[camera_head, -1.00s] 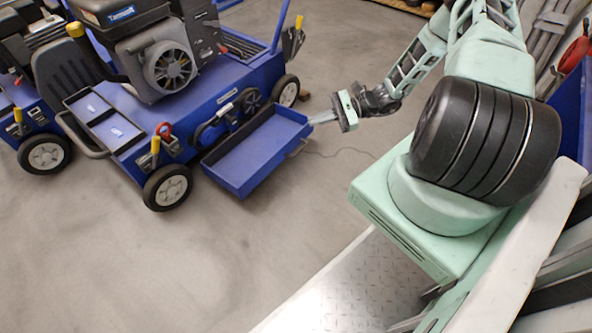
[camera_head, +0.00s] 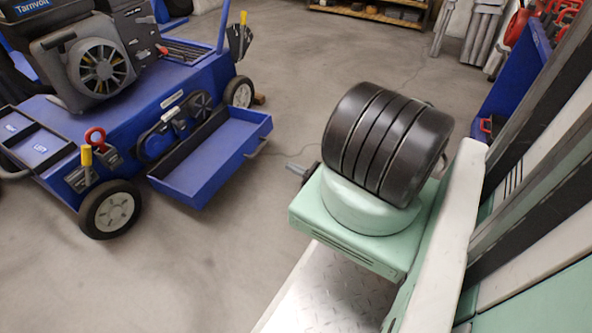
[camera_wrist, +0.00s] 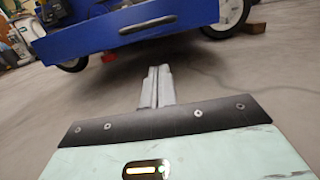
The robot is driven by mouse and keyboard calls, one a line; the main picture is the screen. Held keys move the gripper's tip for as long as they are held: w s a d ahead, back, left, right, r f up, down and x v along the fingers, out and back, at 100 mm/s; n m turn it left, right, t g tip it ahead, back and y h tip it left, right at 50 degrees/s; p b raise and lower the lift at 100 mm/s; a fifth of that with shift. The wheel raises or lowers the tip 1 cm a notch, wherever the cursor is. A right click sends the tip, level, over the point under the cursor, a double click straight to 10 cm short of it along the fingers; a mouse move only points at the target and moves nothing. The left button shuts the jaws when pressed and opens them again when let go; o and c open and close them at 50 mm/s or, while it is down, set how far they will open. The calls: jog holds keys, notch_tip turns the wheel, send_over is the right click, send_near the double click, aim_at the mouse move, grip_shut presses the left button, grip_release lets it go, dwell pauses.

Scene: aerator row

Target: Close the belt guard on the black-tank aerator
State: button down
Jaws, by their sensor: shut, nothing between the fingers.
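The aerator (camera_head: 190,85) is blue, with a black engine and tank on top at the left of the head view. Its belt guard (camera_head: 215,160) is a blue tray-like cover, swung down open on the near side, with the belt pulleys (camera_head: 175,125) bare behind it. A handle (camera_head: 258,148) sits on the guard's outer edge. In the wrist view the guard (camera_wrist: 95,38) and its dark handle (camera_wrist: 147,24) are ahead and above. My gripper (camera_wrist: 157,72) is shut and empty, pointing toward the guard with a gap of floor between.
Aerator wheels (camera_head: 110,210) stand on the grey floor, which is open between the guard and my base. A thin cable lies on the floor.

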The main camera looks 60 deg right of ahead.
jog(key=w, duration=0.5)
jog(key=shift+w+a+r+b, duration=0.15)
jog(key=shift+w+a+b, duration=0.1)
jog(key=shift+b, duration=0.1)
jog(key=shift+w+r+p, duration=0.95)
jog(key=shift+w+r, duration=0.45)
jog(key=shift+r, duration=0.3)
jog(key=shift+a, duration=0.1)
